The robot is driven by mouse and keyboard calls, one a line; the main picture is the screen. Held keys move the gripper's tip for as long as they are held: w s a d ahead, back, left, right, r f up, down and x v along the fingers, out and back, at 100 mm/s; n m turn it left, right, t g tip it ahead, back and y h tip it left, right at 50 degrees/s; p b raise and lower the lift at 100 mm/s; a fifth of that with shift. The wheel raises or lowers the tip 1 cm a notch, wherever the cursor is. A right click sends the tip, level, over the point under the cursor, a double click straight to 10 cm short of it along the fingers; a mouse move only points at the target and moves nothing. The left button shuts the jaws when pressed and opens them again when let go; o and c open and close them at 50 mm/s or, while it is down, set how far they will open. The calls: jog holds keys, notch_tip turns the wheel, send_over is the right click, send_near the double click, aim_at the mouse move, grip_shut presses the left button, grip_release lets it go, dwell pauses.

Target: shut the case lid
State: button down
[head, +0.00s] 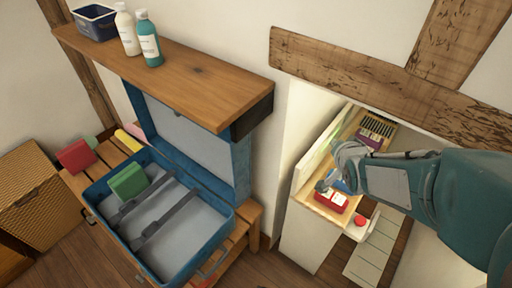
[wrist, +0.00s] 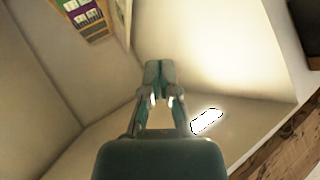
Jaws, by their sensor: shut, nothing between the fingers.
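The blue case (head: 190,262) lies open on a slatted wooden bench at the left of the head view. Its lid (head: 241,165) stands raised at the back, below the wall shelf, and the shelf hides its upper part. A green block-like item (head: 127,182) and two dark straps lie in the case. My gripper (head: 323,186) is at the right, well apart from the case and lid, in front of a recess in the wall. In the wrist view my gripper's fingertips (wrist: 158,68) are together and empty. The case is not in the wrist view.
A wooden wall shelf (head: 185,70) holds two bottles and a blue bin (head: 95,22), overhanging the lid. A red block (head: 77,156) lies on the bench (head: 254,214). A woven box (head: 30,195) stands left. Beside my gripper, the recess holds a red box (head: 331,201) and other small items.

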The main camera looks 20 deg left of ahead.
jog(key=s+a+f+m+y, duration=0.2)
jog(key=a+f+m+y, duration=0.3)
jog(key=a+f+y, duration=0.75)
jog(key=w+a+f+h, duration=0.1)
jog(key=w+a+h, duration=0.1)
jog(key=w+a, duration=0.4)
jog(key=a, duration=0.3)
jog(key=shift+w+f+t, duration=0.3)
jog(key=shift+f+t, duration=0.1)
jog(key=shift+a, duration=0.2)
